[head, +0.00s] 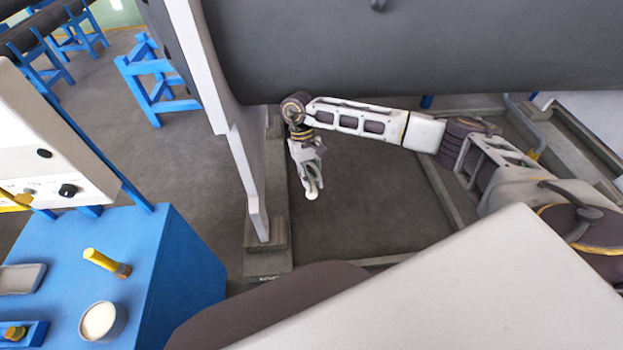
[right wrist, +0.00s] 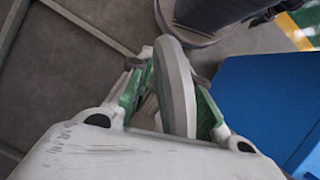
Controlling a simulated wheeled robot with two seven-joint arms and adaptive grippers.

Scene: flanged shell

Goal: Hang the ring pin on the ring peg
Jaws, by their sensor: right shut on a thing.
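My right gripper (head: 312,186) hangs down beside the pale flange edge of the shell, over the dark floor. In the right wrist view its green-padded fingers (right wrist: 172,90) are shut on a pale grey, flat, rounded thing seen nearly edge-on, which I take to be the ring pin (right wrist: 177,85). In the head view only a small whitish tip of the ring pin (head: 312,195) shows below the fingers. A small dark stub (head: 378,5) sticks out of the shell at the top; I cannot tell whether it is the ring peg. My left gripper is not in view.
The large dark shell (head: 430,50) with its pale flange (head: 238,150) fills the top. A blue bench (head: 180,255) at left carries a yellow pin-like piece (head: 100,259), a round cup (head: 103,320) and a tray (head: 22,279).

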